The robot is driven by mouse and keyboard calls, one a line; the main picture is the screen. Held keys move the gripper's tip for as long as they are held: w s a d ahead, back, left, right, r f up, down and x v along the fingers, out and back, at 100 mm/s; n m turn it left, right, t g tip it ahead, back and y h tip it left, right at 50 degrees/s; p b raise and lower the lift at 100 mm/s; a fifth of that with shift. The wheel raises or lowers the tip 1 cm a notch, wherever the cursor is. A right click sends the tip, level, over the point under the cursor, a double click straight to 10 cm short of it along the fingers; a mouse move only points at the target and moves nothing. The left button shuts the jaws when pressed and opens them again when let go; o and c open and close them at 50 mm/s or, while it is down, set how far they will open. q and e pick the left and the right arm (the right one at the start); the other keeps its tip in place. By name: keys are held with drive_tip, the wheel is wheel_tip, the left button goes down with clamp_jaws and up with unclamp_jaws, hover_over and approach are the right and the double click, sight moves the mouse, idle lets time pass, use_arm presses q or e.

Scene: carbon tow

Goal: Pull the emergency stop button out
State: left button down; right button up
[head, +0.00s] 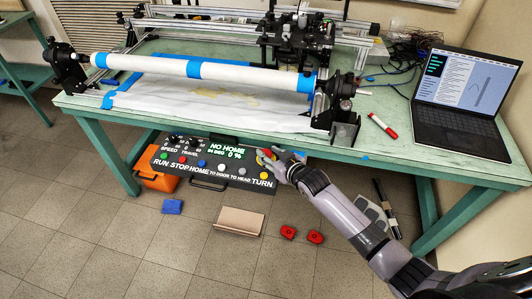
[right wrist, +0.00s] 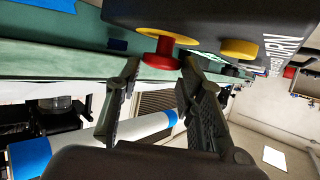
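The emergency stop button (right wrist: 161,56) is a red mushroom head on a yellow round base, on the dark control panel (right wrist: 205,18). It shows in the right wrist view, which sees the panel upside down. My right gripper (right wrist: 160,64) is open, with one finger on each side of the red head and small gaps visible. In the head view, my right gripper (head: 279,162) is at the panel's right end and partly hides the button (head: 266,155). My left gripper is in neither view.
The panel hangs under the green table's (head: 420,165) front edge, close to my gripper. A second yellow button (right wrist: 239,49) sits beside the stop button. A laptop (head: 465,100) and red marker (head: 383,126) lie on the table. Red pieces (head: 288,232) and a brown block (head: 239,220) lie on the floor.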

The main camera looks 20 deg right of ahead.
drive_tip(key=o, duration=0.4)
drive_tip(key=shift+c, duration=0.2)
drive_tip(key=p+v, duration=0.4)
drive_tip(key=shift+s+d+r+p, duration=0.1)
drive_tip(key=shift+s+r+p, duration=0.15)
drive_tip(key=shift+s+p, duration=0.1)
drive_tip(key=shift+s+d+r+p, duration=0.1)
drive_tip(key=shift+s+d+p, duration=0.1)
drive_tip(key=shift+s+p, duration=0.35)
drive_tip(key=shift+a, duration=0.1)
